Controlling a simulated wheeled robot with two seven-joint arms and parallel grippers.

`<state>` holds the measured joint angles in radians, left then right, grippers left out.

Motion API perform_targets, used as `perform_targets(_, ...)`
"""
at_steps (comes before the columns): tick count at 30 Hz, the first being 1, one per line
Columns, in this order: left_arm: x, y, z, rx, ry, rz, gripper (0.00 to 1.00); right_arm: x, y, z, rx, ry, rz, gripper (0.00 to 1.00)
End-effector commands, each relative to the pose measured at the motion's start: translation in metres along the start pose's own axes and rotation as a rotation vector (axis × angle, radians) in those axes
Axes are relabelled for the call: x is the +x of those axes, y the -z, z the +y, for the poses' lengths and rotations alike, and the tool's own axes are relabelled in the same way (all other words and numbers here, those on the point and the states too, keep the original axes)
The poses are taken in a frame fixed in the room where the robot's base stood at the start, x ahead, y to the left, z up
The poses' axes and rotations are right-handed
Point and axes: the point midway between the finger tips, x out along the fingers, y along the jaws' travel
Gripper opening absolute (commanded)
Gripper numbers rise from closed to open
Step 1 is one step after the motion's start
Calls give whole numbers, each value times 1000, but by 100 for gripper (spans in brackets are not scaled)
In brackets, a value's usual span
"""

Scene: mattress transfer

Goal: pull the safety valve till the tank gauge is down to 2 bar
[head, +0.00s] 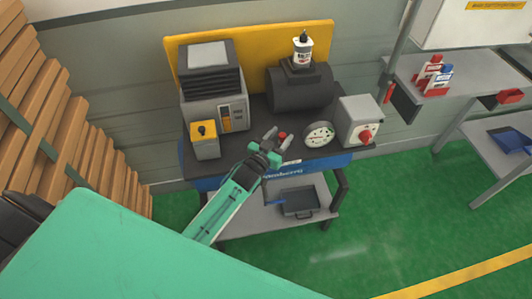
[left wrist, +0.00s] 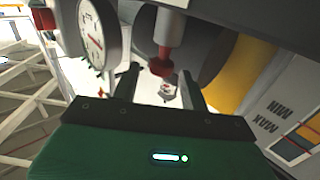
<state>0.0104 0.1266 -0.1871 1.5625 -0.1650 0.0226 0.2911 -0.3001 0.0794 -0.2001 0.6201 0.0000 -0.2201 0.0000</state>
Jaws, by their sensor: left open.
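The safety valve shows as a red knob on a grey stem (left wrist: 161,66) in the left wrist view. In the head view its red tip (head: 282,135) shows by my fingers. My left gripper (head: 278,140) is open. In the left wrist view its two fingers (left wrist: 160,87) stand either side of the red knob, with gaps on both sides; I cannot tell any contact. The tank gauge (head: 319,134) is a round white dial right of my gripper; it also shows in the left wrist view (left wrist: 93,38). Its reading is too small to tell. The dark tank (head: 300,93) lies behind. My right gripper is not in view.
A grey box with a red knob (head: 360,122) stands right of the gauge. A grey ribbed unit (head: 211,85) and a yellow-topped box (head: 205,141) stand left. A bottle (head: 303,50) stands above the tank. Stacked planks (head: 60,100) are at the left. Green floor (head: 390,210) is clear at right.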

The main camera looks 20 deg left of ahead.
Motion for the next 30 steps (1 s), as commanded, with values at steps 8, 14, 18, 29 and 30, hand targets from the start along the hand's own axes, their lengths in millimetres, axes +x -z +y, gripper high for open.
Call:
perform_targets(8, -54, -4, 0, 1, -1, -2, 45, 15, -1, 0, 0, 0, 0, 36)
perform_targets(14, -90, -2, 0, 0, 0, 0, 45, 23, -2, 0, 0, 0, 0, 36)
perform_targets(18, -107, -2, 0, 0, 0, 0, 45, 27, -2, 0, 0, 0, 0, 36)
perform_targets(29, -120, 0, 0, 0, 0, 1, 45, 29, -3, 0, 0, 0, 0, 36)
perform_targets(30, -120, 0, 0, 0, 0, 1, 45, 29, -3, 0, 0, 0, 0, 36)
